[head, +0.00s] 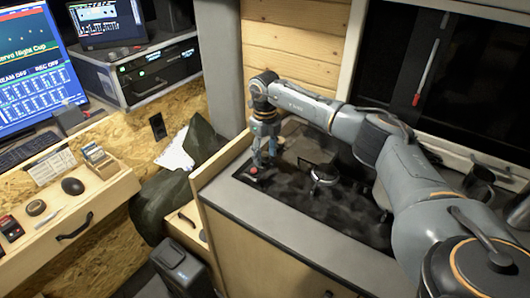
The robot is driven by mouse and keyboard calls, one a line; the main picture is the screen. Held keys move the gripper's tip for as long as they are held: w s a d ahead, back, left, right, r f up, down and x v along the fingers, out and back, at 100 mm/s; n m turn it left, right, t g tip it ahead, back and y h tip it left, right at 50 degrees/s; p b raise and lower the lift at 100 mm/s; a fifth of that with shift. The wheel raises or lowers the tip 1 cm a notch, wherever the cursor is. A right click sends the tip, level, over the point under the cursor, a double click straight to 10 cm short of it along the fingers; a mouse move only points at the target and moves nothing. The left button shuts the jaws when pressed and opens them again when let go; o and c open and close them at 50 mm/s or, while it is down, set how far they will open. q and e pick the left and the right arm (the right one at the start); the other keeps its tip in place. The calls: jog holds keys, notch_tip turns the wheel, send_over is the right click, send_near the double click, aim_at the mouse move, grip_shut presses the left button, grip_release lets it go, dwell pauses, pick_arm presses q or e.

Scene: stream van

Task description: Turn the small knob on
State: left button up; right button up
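A small red round piece (253,170), which looks like the small knob, sits at the left end of the dark counter top (290,192). It is too small to tell which way it is turned. My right gripper (263,163) points down just above and beside the red piece. Its fingers look close to it, but I cannot tell whether they touch it or how far apart they are. My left gripper is not in view.
A round metal-rimmed item (325,174) stands on the dark top, right of my gripper. A wooden wall (290,45) and a dark window (460,75) are behind. At the left is a desk with a monitor (35,65) and a mouse (73,186). A dark green bag (160,205) lies between.

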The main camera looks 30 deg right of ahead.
aim_at(265, 154)
jog(key=shift+r, duration=0.15)
notch_tip(265, 154, up, 12)
dwell(0.5)
dwell(0.5)
